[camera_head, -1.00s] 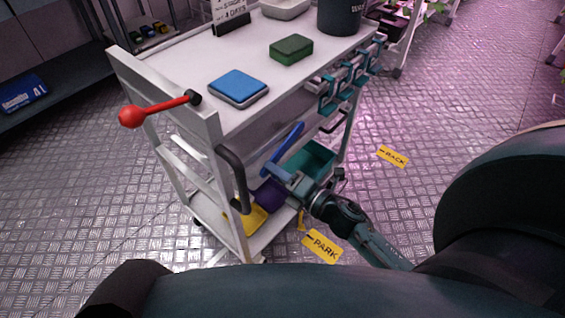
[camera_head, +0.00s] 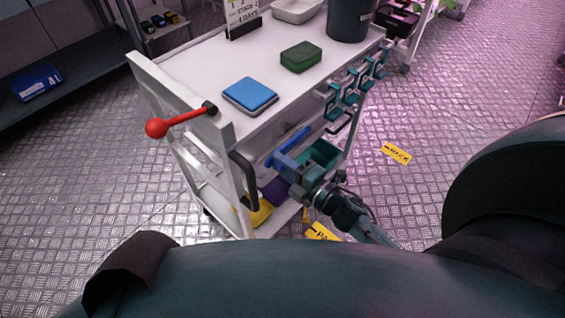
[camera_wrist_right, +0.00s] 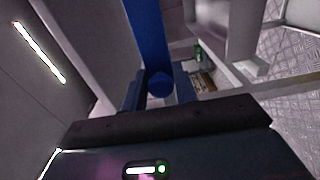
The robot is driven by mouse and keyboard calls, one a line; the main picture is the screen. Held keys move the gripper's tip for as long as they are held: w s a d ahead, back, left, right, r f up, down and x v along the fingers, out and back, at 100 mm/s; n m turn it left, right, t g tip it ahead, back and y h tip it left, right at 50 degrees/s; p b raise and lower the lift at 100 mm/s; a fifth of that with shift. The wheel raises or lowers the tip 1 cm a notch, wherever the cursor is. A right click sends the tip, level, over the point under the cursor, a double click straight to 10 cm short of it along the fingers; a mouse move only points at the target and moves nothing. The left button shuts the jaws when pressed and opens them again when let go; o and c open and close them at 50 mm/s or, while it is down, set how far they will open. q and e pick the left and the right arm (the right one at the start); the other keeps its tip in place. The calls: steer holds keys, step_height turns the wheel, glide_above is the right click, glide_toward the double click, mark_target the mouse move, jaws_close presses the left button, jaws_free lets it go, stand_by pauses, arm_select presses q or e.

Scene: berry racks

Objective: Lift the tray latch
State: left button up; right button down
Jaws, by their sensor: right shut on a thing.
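A blue bar (camera_head: 294,138), which looks like the tray latch, slants up to the right beneath the cart's (camera_head: 252,52) top, on its near side. My right gripper (camera_head: 281,161) is shut on the lower left end of this bar. In the right wrist view the blue bar (camera_wrist_right: 145,35) runs up between the fingers (camera_wrist_right: 158,88), with a round blue end between them. The bar's mounting is hidden. My left gripper is not in view.
The cart carries a blue block (camera_head: 249,94), a green block (camera_head: 301,56) and a dark bin (camera_head: 349,18). A red-knobbed lever (camera_head: 158,127) and a black handle (camera_head: 243,178) are at its left end. Teal bins (camera_head: 320,152) and a purple thing sit below.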

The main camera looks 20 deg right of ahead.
steer(key=c, duration=1.2)
jaws_free()
steer(key=shift+c, duration=0.2)
steer(key=v, duration=1.3)
steer(key=shift+r, duration=0.1)
